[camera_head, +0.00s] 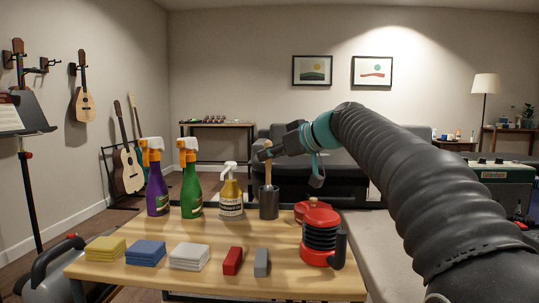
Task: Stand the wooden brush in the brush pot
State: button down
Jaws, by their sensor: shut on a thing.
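The wooden brush (268,174) is upright above the dark grey brush pot (268,205), on the table's far side. Its lower end is hidden at the pot's rim; I cannot tell how deep it sits or whether it touches the bottom. My gripper (268,153) reaches in from the right and is shut on the brush near its upper end. The gripper partly covers the brush there.
Folded cloths (146,252) and two small blocks (233,261) line the wooden table's (215,233) front.

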jog(key=c, duration=1)
grip_release()
jog(key=shift+s+d+r, duration=0.1)
jog(key=v, duration=1.1)
jog(key=shift+s+d+r, duration=0.2)
jog(key=shift+s, duration=0.05)
